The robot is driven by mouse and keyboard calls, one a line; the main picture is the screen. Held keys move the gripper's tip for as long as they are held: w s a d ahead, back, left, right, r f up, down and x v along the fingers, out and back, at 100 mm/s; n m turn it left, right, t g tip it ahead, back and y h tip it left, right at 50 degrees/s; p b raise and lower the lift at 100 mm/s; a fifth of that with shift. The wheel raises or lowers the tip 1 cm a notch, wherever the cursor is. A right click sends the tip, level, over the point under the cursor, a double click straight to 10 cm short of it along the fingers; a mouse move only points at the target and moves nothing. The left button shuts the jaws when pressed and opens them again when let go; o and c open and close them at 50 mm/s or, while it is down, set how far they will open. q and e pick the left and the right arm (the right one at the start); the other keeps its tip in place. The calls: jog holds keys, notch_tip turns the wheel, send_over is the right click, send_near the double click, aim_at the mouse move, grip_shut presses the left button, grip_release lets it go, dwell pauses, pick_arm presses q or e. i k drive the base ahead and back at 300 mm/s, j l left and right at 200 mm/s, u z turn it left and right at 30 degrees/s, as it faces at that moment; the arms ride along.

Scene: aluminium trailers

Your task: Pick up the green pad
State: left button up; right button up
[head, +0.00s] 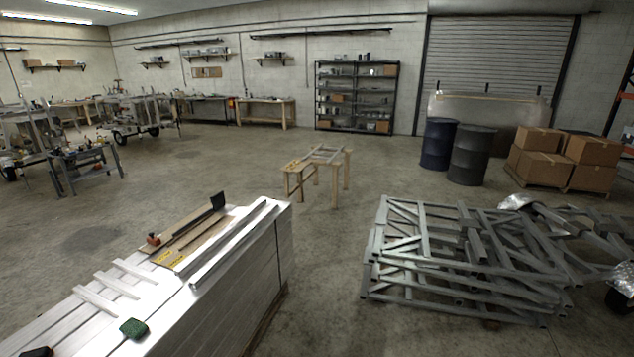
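The green pad (134,328) lies on the white stacked surface (70,330) at the lower left of the head view, near its front end. It looks dark green and roughly rectangular, with its top face in view. It lies apart from the white bars behind it. Neither of my grippers shows in this view.
On the same stack lie white bars (112,281), an orange-red tool (153,239) and long metal profiles (230,243). A pile of aluminium frames (455,262) lies at the right. A small wooden table (299,181) stands mid-room. Open floor lies between stack and pile.

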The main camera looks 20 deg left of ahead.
aim_at(133, 328)
jog(key=i+u, duration=0.25)
jog(key=i, duration=0.55)
jog(key=i+l+u, duration=0.1)
jog(key=i+u, duration=0.15)
jog(key=i, duration=0.55)
jog(key=i+u, duration=0.25)
jog(key=i, duration=0.65)
jog(key=i+l+u, duration=0.25)
jog(key=i, duration=0.6)
jog(key=j+u, duration=0.1)
jog(key=u, duration=2.45)
